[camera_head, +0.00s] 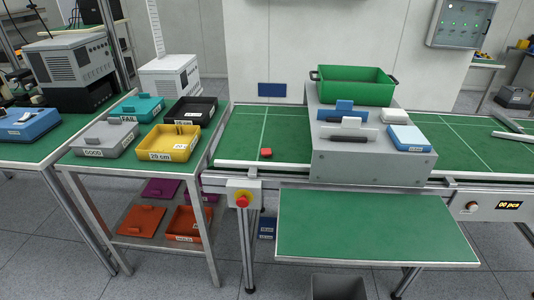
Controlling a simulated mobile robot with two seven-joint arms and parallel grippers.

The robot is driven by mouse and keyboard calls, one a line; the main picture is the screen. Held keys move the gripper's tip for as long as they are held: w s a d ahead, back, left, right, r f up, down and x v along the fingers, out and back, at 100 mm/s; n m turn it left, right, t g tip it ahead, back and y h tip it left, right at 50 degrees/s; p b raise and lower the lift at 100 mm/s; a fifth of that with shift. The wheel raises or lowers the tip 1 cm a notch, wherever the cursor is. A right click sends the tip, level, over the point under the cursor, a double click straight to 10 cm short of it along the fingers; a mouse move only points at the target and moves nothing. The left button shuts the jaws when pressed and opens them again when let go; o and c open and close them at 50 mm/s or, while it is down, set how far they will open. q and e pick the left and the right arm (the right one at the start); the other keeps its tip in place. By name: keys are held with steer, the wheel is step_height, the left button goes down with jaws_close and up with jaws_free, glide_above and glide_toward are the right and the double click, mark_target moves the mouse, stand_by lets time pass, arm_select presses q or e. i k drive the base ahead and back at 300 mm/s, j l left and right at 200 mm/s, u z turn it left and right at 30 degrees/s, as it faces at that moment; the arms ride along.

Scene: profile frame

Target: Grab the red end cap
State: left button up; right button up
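A small red block-like piece (266,153), which looks like the red end cap, lies on the green conveyor surface (238,135). It is near the front rail, left of the grey machine housing. Nothing touches it and it is in plain view. Neither of my grippers shows in the head view.
A grey housing (330,170) with a green bin (352,92) on top stands right of the red piece. A side table at left holds yellow (165,155), grey, teal and black trays. A red emergency button (242,199) sits on the front rail. A lower green shelf (375,240) is empty.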

mark_target(265, 152)
steer(key=z, duration=0.65)
steer(key=j+z, duration=0.9)
steer(key=k+j+z, duration=0.2)
steer(key=j, duration=0.2)
steer(key=k+j+z, duration=0.2)
steer(key=j, duration=0.15)
steer(key=k+j, duration=0.1)
steer(key=j, duration=0.2)
steer(key=k+j, duration=0.1)
steer(key=j, duration=0.15)
steer(key=k+j, duration=0.1)
steer(key=j, duration=0.2)
